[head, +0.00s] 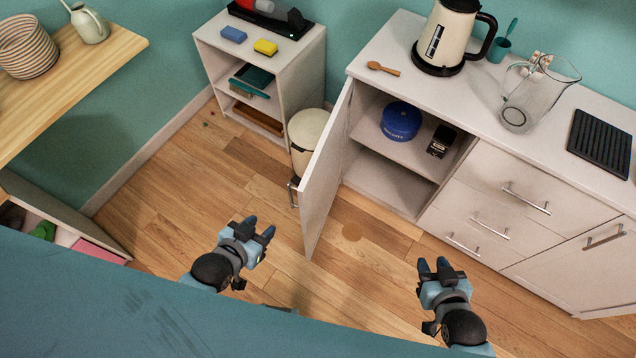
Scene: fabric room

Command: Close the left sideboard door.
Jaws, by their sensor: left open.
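The left sideboard door (327,172) stands wide open, swung out from the left end of the white sideboard (400,203). Its metal handle (293,191) is on the outer face, which looks left. The open compartment holds a blue tin (401,121) and a small black item (441,141). My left gripper (259,226) is open and empty, left of the door on its outer side, apart from it. My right gripper (432,262) is empty, right of the door in front of the drawers; its fingers look apart.
A white bin (306,136) stands behind the door, beside a small shelf unit (289,75). A kettle (449,32), glass pitcher (538,96) and wooden spoon (383,68) are on the sideboard top. Bare floor (205,190) lies left of the door.

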